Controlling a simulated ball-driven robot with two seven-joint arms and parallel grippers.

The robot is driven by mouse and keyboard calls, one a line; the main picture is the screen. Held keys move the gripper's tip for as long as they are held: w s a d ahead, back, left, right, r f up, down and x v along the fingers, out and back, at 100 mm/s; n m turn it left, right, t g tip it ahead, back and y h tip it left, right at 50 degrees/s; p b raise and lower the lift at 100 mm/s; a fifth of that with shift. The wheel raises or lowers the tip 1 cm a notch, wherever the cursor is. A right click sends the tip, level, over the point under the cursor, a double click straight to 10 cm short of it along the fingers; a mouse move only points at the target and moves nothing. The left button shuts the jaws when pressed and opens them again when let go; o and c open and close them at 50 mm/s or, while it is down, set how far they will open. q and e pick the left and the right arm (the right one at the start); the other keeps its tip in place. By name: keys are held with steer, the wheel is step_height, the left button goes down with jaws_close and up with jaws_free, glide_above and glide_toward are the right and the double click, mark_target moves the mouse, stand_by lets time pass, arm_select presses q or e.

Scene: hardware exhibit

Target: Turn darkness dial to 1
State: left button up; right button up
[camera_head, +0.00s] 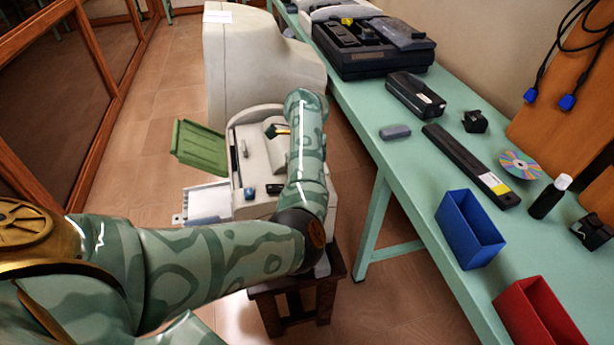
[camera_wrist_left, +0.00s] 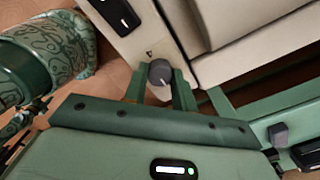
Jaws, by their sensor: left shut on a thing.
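The darkness dial (camera_wrist_left: 160,71) is a small round dark grey knob with a pale pointer line, seen in the left wrist view. It sits on the cream panel of the machine (camera_head: 247,133), which stands beside the table in the head view. A small dark mark is printed on the panel above the dial, too small to read surely. My left gripper (camera_wrist_left: 159,88) has its two green fingers on either side of the dial and is shut on it. In the head view my left arm covers part of the machine, and I cannot make out the dial there. My right gripper is not in view.
A green tray (camera_head: 200,147) and a pale tray (camera_head: 206,203) stick out left of the machine, which stands on a dark wooden stool (camera_head: 290,303). A large cream unit (camera_head: 245,60) stands behind. The teal table (camera_head: 405,165) at right holds a blue bin (camera_head: 468,228) and several devices.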

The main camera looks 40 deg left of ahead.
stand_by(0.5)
arm_select(q)
steer(key=o, duration=1)
step_height(320, 180, up, 16)
steer(key=p, duration=0.6)
steer(key=shift+r, duration=0.15)
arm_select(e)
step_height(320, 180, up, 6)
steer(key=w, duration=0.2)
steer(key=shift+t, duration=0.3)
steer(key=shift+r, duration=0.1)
